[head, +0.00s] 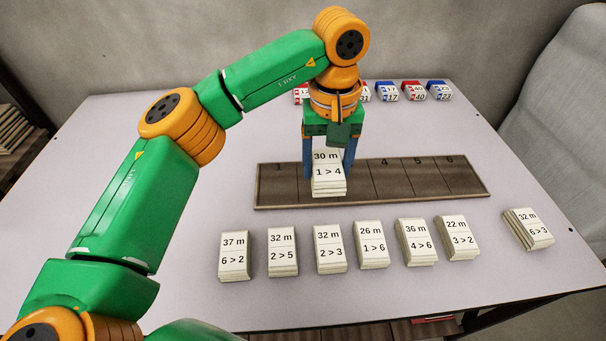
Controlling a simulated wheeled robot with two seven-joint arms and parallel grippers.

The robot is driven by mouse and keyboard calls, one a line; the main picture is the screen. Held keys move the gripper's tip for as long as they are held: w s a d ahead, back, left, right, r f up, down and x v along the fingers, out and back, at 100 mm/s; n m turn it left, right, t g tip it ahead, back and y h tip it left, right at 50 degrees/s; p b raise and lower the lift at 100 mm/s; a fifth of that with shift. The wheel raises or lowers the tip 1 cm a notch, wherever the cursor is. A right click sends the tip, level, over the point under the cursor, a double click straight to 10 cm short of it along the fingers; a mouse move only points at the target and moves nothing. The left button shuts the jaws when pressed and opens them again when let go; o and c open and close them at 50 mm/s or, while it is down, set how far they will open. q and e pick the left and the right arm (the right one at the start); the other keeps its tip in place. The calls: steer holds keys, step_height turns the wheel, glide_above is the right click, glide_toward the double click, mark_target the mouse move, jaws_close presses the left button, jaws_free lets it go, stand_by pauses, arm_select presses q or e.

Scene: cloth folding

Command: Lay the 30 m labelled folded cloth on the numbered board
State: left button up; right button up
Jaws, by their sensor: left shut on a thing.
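The folded cloth labelled "30 m" and "1 > 4" (329,177) is a white layered stack in the head view. My left gripper (329,170) points down and is shut on it, with a blue finger on each side. The cloth is over the middle-left part of the numbered board (432,184), a long dark tray with marked sections. Numbers 1, 4, 5 and 6 show; the others are hidden behind the gripper and cloth. I cannot tell whether the cloth touches the board. The visible board sections are empty. My right gripper is not in view.
In front of the board lies a row of other folded cloths, such as "37 m" (234,256), "26 m" (371,246) and a turned "32 m" (529,229). Red and blue numbered blocks (411,91) stand at the back. A grey chair (560,110) is at right.

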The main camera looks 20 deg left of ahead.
arm_select(q)
steer(key=w+a+f, duration=0.2)
steer(key=a+f, duration=0.1)
steer(key=a, duration=0.4)
glide_above(278, 187)
step_height(278, 187, down, 6)
steer(key=shift+f+p, duration=0.1)
steer(key=shift+p, duration=0.3)
step_height(278, 187, down, 3)
steer(key=shift+s+r+p, duration=0.1)
steer(key=shift+p, duration=0.2)
steer(key=shift+f, duration=0.3)
steer(key=o, duration=1.4)
steer(key=shift+c, duration=0.2)
